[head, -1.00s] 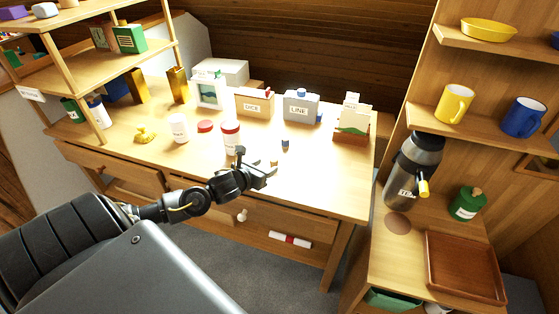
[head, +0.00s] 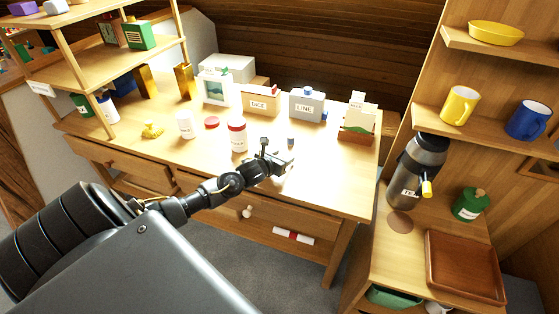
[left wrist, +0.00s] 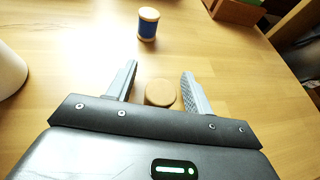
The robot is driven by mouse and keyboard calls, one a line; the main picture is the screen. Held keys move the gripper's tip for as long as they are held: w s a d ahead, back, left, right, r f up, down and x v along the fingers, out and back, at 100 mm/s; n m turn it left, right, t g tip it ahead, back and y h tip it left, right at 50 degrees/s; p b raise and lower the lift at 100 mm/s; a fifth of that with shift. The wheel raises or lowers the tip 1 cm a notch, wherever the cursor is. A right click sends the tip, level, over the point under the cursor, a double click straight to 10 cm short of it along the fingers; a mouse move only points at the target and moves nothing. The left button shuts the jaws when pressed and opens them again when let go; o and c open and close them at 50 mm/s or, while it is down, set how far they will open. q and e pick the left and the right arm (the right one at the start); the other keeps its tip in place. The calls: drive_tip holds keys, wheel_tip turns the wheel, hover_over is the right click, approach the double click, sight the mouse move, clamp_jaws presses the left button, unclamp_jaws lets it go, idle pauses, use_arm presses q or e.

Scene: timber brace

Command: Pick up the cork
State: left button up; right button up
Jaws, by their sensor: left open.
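The cork (left wrist: 160,92) shows in the left wrist view as a round tan top on the wooden table. It lies between the two fingers of my left gripper (left wrist: 159,70), with a gap on each side. The fingers are open. In the head view my left gripper (head: 280,160) is low over the front part of the workbench, and the cork cannot be made out there behind it. My right gripper is in neither view.
A blue thread spool (left wrist: 148,25) stands just beyond the fingers; the head view also shows it (head: 291,141). A white jar with a red lid (head: 237,136) stands left of the gripper. The bench (head: 335,185) is clear to the right.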

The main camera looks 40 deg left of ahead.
use_arm(q)
drive_tip(key=shift+w, duration=0.15)
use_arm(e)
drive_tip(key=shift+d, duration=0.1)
use_arm(q)
drive_tip(key=c, duration=1)
drive_tip(key=shift+c, duration=0.2)
drive_tip(key=shift+r, duration=0.6)
drive_tip(key=s+a+r+b, duration=0.1)
drive_tip(key=s+a+r, duration=0.3)
drive_tip(key=s+r, duration=0.7)
drive_tip(key=shift+s+a+r, duration=0.15)
drive_tip(key=shift+s+r, duration=0.2)
drive_tip(key=shift+s, duration=0.85)
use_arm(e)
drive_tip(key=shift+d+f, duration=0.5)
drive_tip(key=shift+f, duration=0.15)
